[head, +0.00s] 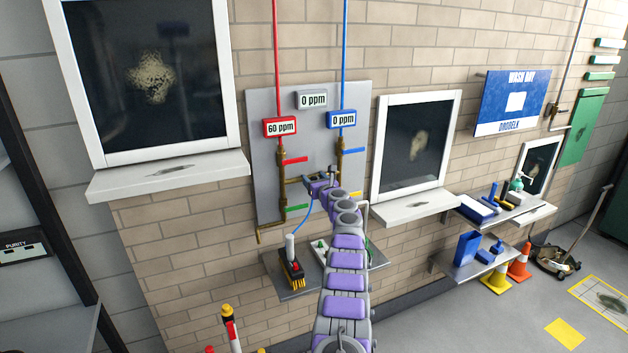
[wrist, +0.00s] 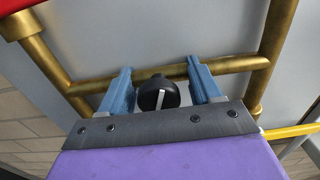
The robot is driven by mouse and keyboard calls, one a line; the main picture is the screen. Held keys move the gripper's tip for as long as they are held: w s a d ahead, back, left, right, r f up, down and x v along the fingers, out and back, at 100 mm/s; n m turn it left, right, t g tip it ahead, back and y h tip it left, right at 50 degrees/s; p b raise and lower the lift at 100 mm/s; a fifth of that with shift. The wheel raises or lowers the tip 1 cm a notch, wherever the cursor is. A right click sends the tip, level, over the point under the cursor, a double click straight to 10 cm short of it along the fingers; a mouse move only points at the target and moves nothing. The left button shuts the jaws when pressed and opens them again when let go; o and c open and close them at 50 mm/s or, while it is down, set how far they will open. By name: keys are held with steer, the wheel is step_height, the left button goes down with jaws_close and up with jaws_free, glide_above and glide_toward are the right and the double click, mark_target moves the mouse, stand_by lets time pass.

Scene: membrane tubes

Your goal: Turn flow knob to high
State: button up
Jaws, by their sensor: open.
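A black round knob (wrist: 158,95) with a white pointer line shows in the wrist view, between the two blue fingers of my gripper (wrist: 162,88). The fingers are open, one on each side of the knob, with a visible gap on both sides. The pointer line stands near upright, leaning slightly right at the top. In the head view my gripper (head: 320,177) is at the brass pipes on the grey panel (head: 262,105). The knob cannot be made out there. Any marks for high or low are not visible.
Brass pipes (wrist: 225,65) run behind and beside the fingers. Red (head: 280,127) and blue (head: 342,119) ppm displays sit above, with a white one (head: 312,100) between them. Red, blue and green levers stick out from the pipes. A shelf (head: 290,293) with tools is below.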

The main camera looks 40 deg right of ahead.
steer(key=shift+c, duration=0.2)
steer(key=c, duration=1)
steer(key=shift+o, duration=0.2)
